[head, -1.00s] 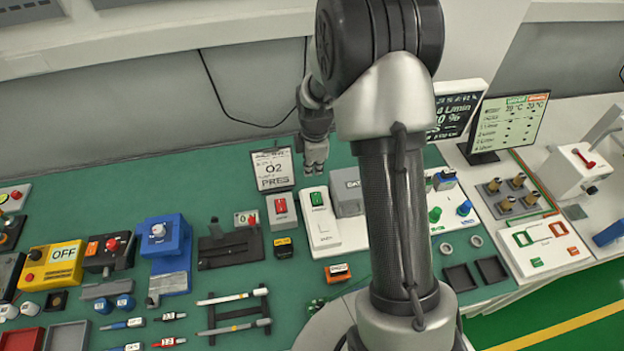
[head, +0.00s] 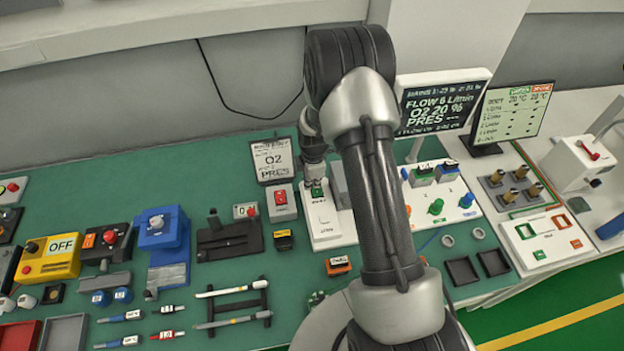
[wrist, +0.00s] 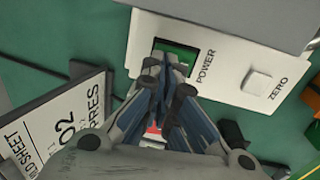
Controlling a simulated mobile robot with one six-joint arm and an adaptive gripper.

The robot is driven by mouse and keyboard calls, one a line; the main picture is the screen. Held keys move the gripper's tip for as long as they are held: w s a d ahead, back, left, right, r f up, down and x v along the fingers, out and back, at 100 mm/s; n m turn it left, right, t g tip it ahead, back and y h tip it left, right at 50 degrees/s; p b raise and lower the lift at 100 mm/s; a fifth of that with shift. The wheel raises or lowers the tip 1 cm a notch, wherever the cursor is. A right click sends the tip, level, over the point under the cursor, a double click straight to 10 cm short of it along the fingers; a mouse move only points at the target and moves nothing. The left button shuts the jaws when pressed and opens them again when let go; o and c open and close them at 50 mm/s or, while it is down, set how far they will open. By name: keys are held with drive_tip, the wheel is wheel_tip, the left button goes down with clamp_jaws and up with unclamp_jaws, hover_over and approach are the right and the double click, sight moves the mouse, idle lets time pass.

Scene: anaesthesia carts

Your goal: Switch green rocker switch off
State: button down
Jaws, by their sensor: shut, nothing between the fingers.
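The green rocker switch (wrist: 178,56) is set in a white panel (wrist: 145,30) beside the label POWER in the wrist view. In the head view the switch (head: 316,192) sits near the top of the white unit. My gripper (wrist: 165,68) is shut and empty, with its fingertips at the edge of the green switch and covering part of it. In the head view my gripper (head: 315,180) is right over the switch. I cannot tell whether the tips touch it or which way the rocker is tilted.
A white ZERO button (wrist: 258,84) lies farther along the same panel. A red switch unit (head: 281,203) stands just left, and an O2 PRES sheet (head: 272,162) stands behind it. A grey box (head: 339,185) stands close on the right, partly hidden by my arm.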

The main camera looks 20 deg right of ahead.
drive_tip(key=shift+w+f+b, duration=0.25)
drive_tip(key=shift+f+b, duration=0.35)
drive_tip(key=shift+b, duration=0.15)
drive_tip(key=shift+s+r, duration=0.15)
drive_tip(key=shift+r, duration=0.05)
drive_tip(key=shift+s+a+r+p, duration=0.15)
drive_tip(key=shift+s+p, duration=0.25)
drive_tip(key=shift+s, duration=0.4)
drive_tip(key=shift+w, duration=0.1)
